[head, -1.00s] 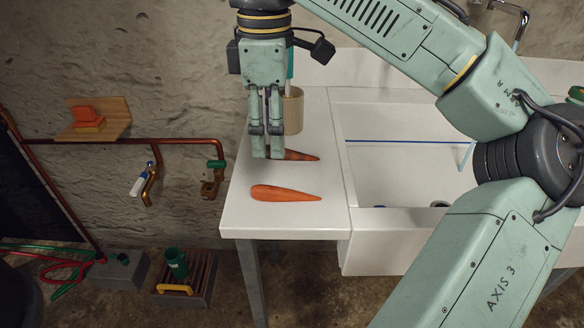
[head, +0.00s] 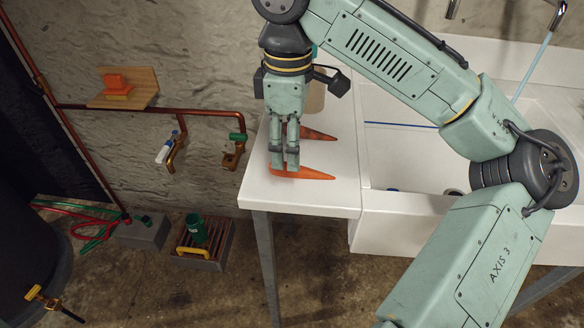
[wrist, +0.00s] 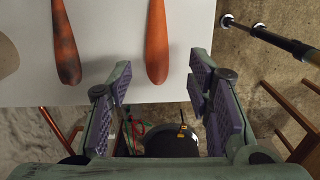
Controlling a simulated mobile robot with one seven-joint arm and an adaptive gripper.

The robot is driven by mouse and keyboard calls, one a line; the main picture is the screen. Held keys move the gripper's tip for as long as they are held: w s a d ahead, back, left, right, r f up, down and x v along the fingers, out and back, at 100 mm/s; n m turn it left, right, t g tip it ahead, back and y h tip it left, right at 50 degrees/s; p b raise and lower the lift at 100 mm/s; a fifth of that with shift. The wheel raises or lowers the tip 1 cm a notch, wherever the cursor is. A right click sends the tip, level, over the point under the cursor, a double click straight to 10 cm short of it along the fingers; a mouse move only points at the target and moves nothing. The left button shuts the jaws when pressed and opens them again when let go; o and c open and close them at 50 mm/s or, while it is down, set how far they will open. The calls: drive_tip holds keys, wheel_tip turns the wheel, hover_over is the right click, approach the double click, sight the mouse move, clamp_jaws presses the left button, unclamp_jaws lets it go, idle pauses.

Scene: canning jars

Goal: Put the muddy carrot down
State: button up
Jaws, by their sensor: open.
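The muddy carrot (head: 318,134), orange with dark patches, lies on the white counter (head: 345,198), partly hidden behind my gripper in the head view. It also shows at the upper left of the wrist view (wrist: 66,45). A cleaner orange carrot (head: 316,174) lies nearer the counter's front edge, apart from the muddy one; it also shows in the wrist view (wrist: 157,45). My gripper (head: 284,172) points down over the cleaner carrot's thick end. In the wrist view its fingers (wrist: 160,82) are spread, with nothing held between them. I cannot tell whether they touch the cleaner carrot.
A beige pot (head: 314,98) stands behind the carrots. The white sink (head: 400,160) is to the right. Copper pipes and taps (head: 235,150) run along the wall at left. A crate (head: 205,250) with a green cup (head: 196,229) stands on the floor.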

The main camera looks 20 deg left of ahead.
sight(302, 172)
drive_tip(key=shift+w+f, duration=0.15)
drive_tip(key=shift+f, duration=1)
drive_tip(key=shift+w+f, duration=0.1)
drive_tip(key=shift+f, duration=1.05)
drive_tip(key=c, duration=0.9)
